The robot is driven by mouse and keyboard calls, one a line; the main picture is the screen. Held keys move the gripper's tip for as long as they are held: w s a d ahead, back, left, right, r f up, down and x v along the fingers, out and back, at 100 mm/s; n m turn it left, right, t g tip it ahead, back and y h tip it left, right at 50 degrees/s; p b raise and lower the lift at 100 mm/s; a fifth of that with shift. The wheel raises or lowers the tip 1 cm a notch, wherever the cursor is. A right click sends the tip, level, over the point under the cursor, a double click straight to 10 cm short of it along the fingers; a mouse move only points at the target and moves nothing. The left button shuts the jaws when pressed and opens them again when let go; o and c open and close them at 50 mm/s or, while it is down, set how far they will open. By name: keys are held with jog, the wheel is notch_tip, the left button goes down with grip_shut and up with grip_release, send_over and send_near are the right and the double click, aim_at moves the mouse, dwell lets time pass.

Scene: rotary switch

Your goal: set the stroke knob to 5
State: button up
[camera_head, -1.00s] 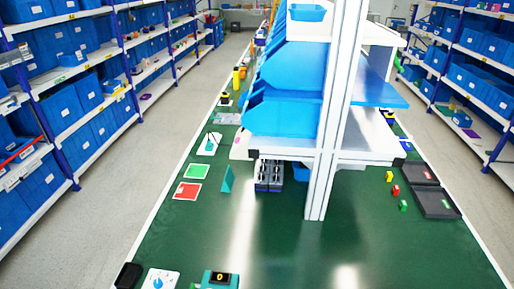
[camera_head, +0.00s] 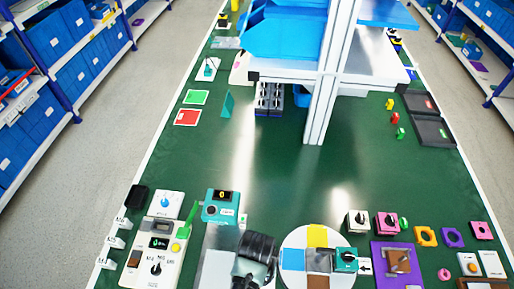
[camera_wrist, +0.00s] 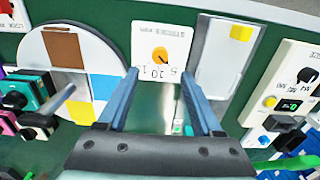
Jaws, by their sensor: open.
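The stroke knob (camera_wrist: 159,55) is a small orange dial on a white panel (camera_wrist: 142,38) in the wrist view. The panel's lettering appears upside down, with numbers along the lower edge. A short dark mark shows on the knob, but I cannot tell which number it points at. My gripper (camera_wrist: 159,76) is open and empty. Its two blue fingers stand apart on either side of the panel's lower part, and the knob shows between and slightly beyond their tips. In the head view my dark wrist (camera_head: 255,254) is at the bottom, and I cannot make out the knob there.
A round disc with coloured sectors (camera_wrist: 58,45) with a handle lies left of the panel in the wrist view. A grey plate with a yellow square (camera_wrist: 241,33) is on the right. A control box with a green display (camera_wrist: 290,104) is farther right. Green table (camera_head: 290,170) is clear farther back.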

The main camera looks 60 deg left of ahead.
jog(key=shift+r, duration=2.55)
